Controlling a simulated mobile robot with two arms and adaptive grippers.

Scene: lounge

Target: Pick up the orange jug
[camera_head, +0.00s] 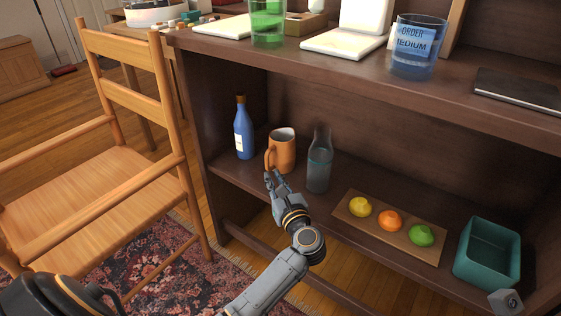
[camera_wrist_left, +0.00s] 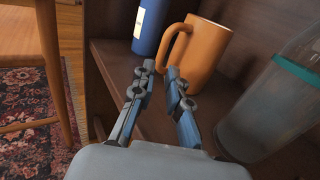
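The orange jug (camera_head: 282,150) stands upright on the lower shelf of the dark wooden unit, between a blue bottle and a clear bottle. In the left wrist view the jug (camera_wrist_left: 206,48) shows its handle turned toward the left and toward me. My left gripper (camera_head: 271,178) is just in front of the jug, below its handle. In the left wrist view the gripper's fingers (camera_wrist_left: 158,77) are apart with nothing between them, and the tips point at the handle. I cannot tell whether a fingertip touches it.
The blue bottle (camera_head: 243,130) stands left of the jug, the clear bottle (camera_head: 319,163) close on its right. A board (camera_head: 349,217) with fruit and a teal bin (camera_head: 488,255) are further right. The upper shelf (camera_head: 300,58) overhangs. A wooden chair (camera_head: 100,190) stands left.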

